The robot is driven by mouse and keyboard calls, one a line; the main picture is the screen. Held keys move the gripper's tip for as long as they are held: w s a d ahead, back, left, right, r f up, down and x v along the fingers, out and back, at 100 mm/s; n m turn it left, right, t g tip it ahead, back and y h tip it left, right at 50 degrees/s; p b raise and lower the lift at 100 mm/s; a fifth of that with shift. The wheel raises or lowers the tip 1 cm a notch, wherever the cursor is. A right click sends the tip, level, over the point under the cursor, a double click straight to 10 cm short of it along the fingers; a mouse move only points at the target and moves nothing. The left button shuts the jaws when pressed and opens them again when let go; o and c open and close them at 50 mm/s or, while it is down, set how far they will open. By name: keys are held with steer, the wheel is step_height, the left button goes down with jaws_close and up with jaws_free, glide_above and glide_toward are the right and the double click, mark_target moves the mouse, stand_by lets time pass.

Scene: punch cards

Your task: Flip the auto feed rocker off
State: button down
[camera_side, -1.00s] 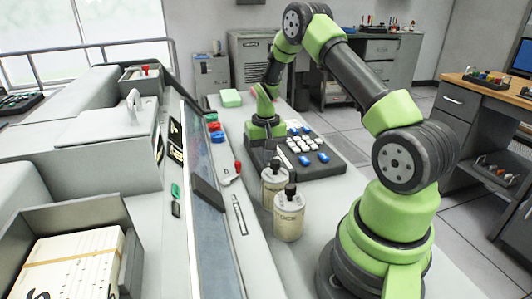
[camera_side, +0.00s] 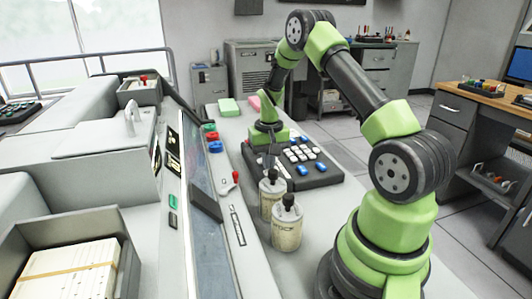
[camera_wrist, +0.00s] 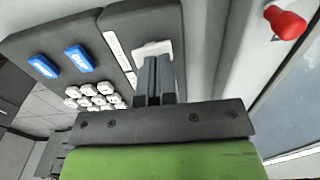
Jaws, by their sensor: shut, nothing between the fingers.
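A pale rocker-like piece (camera_wrist: 152,48) stands on the dark keypad console (camera_wrist: 150,18) in the wrist view, partly hidden by my fingers. I cannot read a label on it, so I cannot confirm it is the auto feed rocker or tell which way it is tipped. My gripper (camera_wrist: 155,62) is shut and empty, its fingertips overlapping the piece in the picture; contact is unclear. In the side view my gripper (camera_side: 269,160) points down over the left part of the console (camera_side: 318,181).
White keys (camera_wrist: 95,97) and blue keys (camera_wrist: 78,57) lie left of my fingers in the wrist view. A red-knobbed lever (camera_wrist: 286,22) is at the upper right. Two pale bottles with black tops, including the nearer one (camera_side: 287,232), stand close to the console's front.

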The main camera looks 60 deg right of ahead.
step_height(320, 180, up, 14)
steer(key=w+a, duration=0.2)
steer(key=shift+f, duration=0.2)
stand_by(0.3)
